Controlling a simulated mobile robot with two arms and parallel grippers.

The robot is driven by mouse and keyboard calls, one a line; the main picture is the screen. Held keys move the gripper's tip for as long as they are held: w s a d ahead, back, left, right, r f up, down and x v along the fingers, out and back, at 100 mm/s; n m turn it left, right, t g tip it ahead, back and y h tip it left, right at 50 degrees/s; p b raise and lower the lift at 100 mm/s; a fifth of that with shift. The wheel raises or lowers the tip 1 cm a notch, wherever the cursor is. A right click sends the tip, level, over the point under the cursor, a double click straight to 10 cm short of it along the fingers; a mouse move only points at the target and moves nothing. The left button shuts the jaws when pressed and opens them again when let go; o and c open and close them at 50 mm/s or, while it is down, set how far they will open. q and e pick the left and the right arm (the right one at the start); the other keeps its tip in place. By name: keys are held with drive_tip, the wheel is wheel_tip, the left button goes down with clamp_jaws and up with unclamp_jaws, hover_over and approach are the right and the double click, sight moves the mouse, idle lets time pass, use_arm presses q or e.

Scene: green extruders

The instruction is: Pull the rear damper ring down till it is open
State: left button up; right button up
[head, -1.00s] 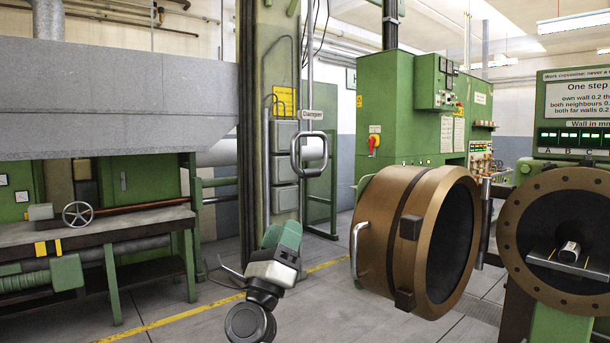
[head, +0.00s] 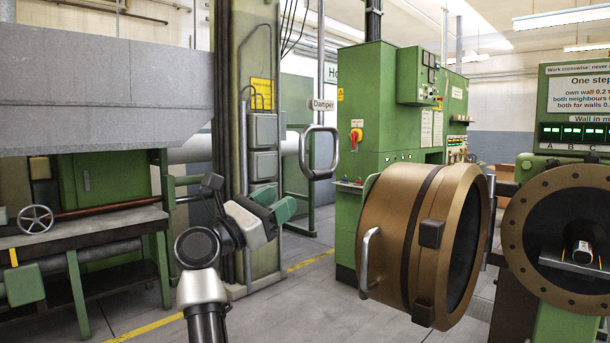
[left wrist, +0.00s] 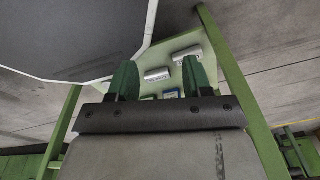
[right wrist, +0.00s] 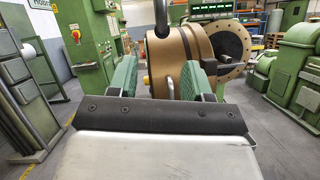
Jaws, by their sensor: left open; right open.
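The damper ring (head: 303,153) is a grey metal loop hanging upright from a vertical rod, under a small "Damper" sign (head: 322,105). My right gripper (head: 277,205) is open and empty. In the head view it appears below and left of the ring, apart from it. In the right wrist view its fingers (right wrist: 160,79) are spread, and a grey rounded bar (right wrist: 160,20), likely the ring's lower end, shows above and between them. My left gripper (left wrist: 159,80) is open and empty, seen only in the left wrist view.
A brown drum (head: 397,240) with a side handle stands right of the ring. A green column (head: 229,130) stands left of it, and a green cabinet (head: 378,100) behind. A workbench with a handwheel (head: 35,219) is at left. A green frame (left wrist: 238,95) lies beyond my left gripper.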

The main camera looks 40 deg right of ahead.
sight(310, 178)
drive_tip(key=p+x, duration=0.1)
drive_tip(key=x, duration=0.1)
drive_tip(key=p+x, duration=0.1)
drive_tip(key=x, duration=0.1)
drive_tip(key=shift+s+d+r, duration=0.2)
drive_tip(key=shift+r, duration=0.15)
drive_tip(key=p+x, duration=0.1)
drive_tip(key=x, duration=0.3)
drive_tip(key=shift+w+d, duration=0.1)
drive_tip(key=shift+d, duration=0.1)
drive_tip(key=shift+d+r+p, duration=0.15)
drive_tip(key=shift+d+p, duration=0.35)
drive_tip(key=shift+d, duration=0.25)
use_arm(q)
drive_tip(key=r, duration=0.2)
drive_tip(key=s+r, duration=0.1)
drive_tip(key=r, duration=0.1)
drive_tip(key=shift+s+r, duration=0.1)
drive_tip(key=shift+s, duration=0.3)
use_arm(e)
clamp_jaws()
